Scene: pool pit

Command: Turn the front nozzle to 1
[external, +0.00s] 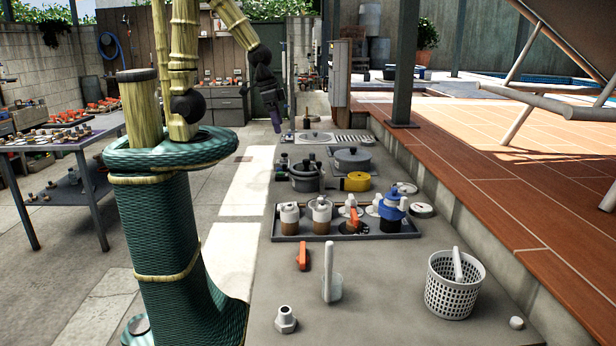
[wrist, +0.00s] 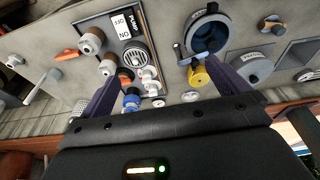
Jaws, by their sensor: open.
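My gripper (external: 277,127) hangs from the arm above the far part of the grey bench, its purple fingers pointing down. In the wrist view my gripper (wrist: 165,70) is open, with the two fingers wide apart and nothing held. A dark tray (external: 405,234) holds several upright fittings: two brown and white canisters (external: 289,218), an orange handle (external: 354,216) and a blue-topped fitting (external: 391,208). The blue-topped fitting shows beside the left finger in the wrist view (wrist: 131,98). I cannot tell which fitting is the front nozzle, nor read its setting.
A white basket (external: 453,285), a hex fitting (external: 285,320), a white upright handle (external: 328,270) and an orange lever (external: 302,256) are at the bench's near end. A side table (external: 75,143) is left.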

